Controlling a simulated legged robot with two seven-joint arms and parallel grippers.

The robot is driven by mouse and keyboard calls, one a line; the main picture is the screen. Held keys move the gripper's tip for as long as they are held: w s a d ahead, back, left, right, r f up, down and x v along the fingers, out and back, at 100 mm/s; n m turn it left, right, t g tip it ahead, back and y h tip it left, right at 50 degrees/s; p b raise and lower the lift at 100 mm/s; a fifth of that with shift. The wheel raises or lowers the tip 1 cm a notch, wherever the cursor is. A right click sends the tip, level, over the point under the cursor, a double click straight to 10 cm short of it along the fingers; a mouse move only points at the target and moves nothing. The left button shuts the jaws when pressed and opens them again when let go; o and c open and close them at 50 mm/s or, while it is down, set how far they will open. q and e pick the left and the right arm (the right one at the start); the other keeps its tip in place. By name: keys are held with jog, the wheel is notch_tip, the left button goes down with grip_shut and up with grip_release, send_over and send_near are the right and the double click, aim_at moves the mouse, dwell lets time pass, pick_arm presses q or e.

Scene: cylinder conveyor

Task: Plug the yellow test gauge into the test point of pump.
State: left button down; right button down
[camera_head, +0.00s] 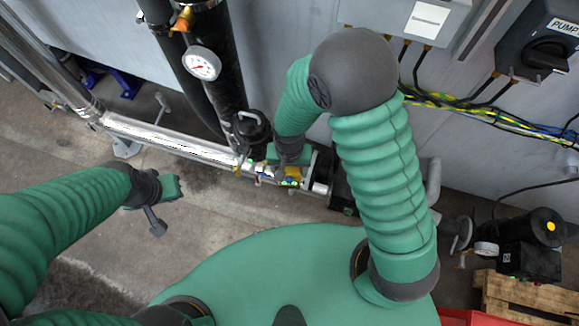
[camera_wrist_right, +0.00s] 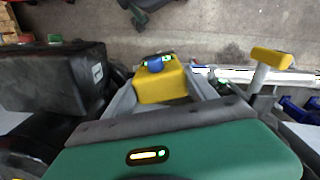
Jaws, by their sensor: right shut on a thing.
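The yellow test gauge (camera_wrist_right: 165,84) is a small yellow block with a blue part and a small lit display on it. In the right wrist view it sits between the grey fingers of my right gripper (camera_wrist_right: 165,95), which is shut on it. In the head view my right gripper (camera_head: 285,160) is at the silver pipework, with a bit of the yellow gauge (camera_head: 291,183) showing beside it. The dark pump body (camera_head: 343,192) is just right of it, partly behind my arm. I cannot make out the test point. My left gripper (camera_head: 157,213) hangs empty over the floor, its jaw opening unclear.
A silver pipe (camera_head: 170,140) runs left from the pump. A black vertical pipe with a white dial gauge (camera_head: 202,63) stands behind. A yellow-handled valve (camera_wrist_right: 272,58) is right of the gauge in the wrist view. A wooden pallet (camera_head: 525,297) lies at lower right.

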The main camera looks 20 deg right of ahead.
jog(key=shift+d+f, duration=0.1)
jog(key=shift+f, duration=0.4)
jog(key=shift+f+b, duration=0.1)
jog(key=shift+b, duration=0.25)
jog(key=shift+f, duration=0.3)
jog(key=shift+f+b, duration=0.3)
jog(key=shift+b, duration=0.1)
jog(key=c, duration=0.6)
grip_release()
jog(key=o, duration=0.4)
